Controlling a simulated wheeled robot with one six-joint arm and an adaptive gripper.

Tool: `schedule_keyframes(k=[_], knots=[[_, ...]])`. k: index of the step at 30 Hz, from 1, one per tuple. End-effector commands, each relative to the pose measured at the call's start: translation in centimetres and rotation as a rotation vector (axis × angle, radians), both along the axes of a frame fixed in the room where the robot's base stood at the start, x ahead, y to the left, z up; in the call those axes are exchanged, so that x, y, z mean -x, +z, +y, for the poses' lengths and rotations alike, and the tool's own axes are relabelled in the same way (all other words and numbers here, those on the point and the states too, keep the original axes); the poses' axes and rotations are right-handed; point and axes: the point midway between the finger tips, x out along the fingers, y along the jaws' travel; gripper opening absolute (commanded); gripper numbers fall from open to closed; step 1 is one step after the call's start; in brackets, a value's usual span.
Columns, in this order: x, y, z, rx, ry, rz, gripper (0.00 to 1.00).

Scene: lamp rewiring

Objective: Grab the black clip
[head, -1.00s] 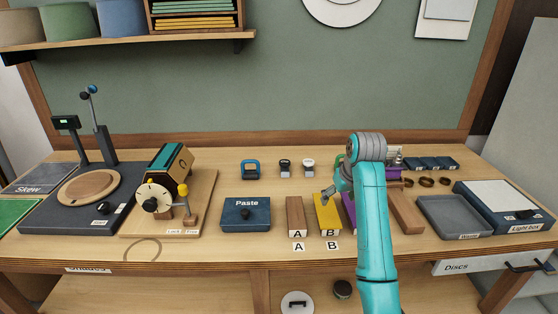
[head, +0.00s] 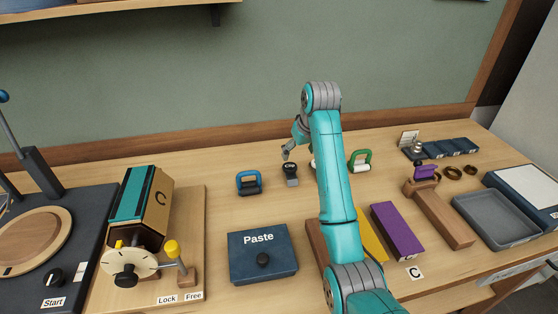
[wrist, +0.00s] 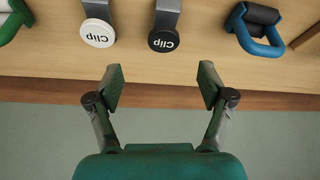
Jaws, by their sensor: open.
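The black clip (head: 290,171) stands on the bench in the head view, grey-bodied with a round black top. In the wrist view the black clip (wrist: 163,39) shows its "Clip" label, ahead of my fingers and roughly centred between them. My gripper (wrist: 162,82) is open and empty, its fingertips apart from the clip. In the head view my gripper (head: 287,153) is just behind and above the clip. A white clip (wrist: 97,33) stands beside the black one; in the head view my arm mostly hides it.
A blue handled tool (wrist: 260,28) and a green handled one (wrist: 12,22) flank the clips. The Paste box (head: 262,254) is in front. A purple block (head: 397,231) lies right of my arm. The bench between the clips and the Paste box is clear.

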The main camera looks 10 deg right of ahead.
Motion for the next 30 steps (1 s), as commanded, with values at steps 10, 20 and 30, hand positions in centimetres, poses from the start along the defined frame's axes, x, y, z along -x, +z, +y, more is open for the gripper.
schedule_keyframes(k=[10, 20, 30], knots=[[-1.5, -3.8, 0.3, 0.0, 0.0, 0.004, 0.8], [-2.5, -6.1, 0.7, 0.0, 0.0, 0.003, 0.8], [-4.1, -9.7, 1.3, -0.001, 0.0, 0.001, 0.8]])
